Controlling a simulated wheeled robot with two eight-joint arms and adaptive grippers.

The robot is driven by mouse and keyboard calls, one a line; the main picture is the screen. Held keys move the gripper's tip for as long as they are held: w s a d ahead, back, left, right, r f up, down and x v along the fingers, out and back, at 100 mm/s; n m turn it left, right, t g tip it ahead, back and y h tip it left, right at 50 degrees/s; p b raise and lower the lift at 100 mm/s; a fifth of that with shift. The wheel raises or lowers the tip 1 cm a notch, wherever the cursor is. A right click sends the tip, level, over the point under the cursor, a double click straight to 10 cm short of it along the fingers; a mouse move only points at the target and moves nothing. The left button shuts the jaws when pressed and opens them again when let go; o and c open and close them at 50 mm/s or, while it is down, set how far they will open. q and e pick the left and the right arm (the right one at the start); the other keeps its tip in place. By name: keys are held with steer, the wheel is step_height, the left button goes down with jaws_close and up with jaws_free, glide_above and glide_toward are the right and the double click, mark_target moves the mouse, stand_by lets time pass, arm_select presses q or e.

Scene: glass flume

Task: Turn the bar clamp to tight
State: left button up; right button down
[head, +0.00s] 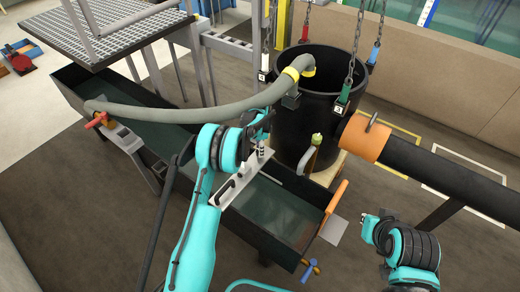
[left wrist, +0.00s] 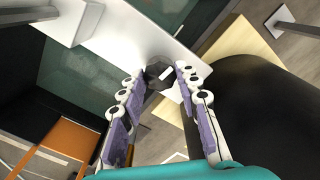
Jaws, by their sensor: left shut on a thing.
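A pale grey bar (head: 238,183) with dark marks lies across the long trough in the head view. It also shows as a white plate in the left wrist view (left wrist: 110,38). A dark, many-sided knob (left wrist: 158,72) with a white mark sits at this plate; I take it as the bar clamp's knob. My left gripper (left wrist: 163,74) has its fingers on both sides of the knob, shut on it. In the head view the left gripper (head: 262,148) is at the bar's upper right end, its fingertips partly hidden.
A long dark trough (head: 290,205) runs under the bar. A black barrel (head: 325,75) hangs on chains close behind my left gripper, with a grey hose (head: 215,114) leading into it. A thick black pipe (head: 430,165) with an orange collar (head: 364,139) lies at right.

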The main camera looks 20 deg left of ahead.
arm_select(q)
steer(key=n, duration=0.5)
steer(key=shift+n, duration=0.3)
steer(key=n, duration=1.3)
steer(key=shift+n, duration=0.3)
steer(key=o, duration=1.2)
steer(key=shift+c, duration=0.2)
steer(key=shift+r, duration=0.1)
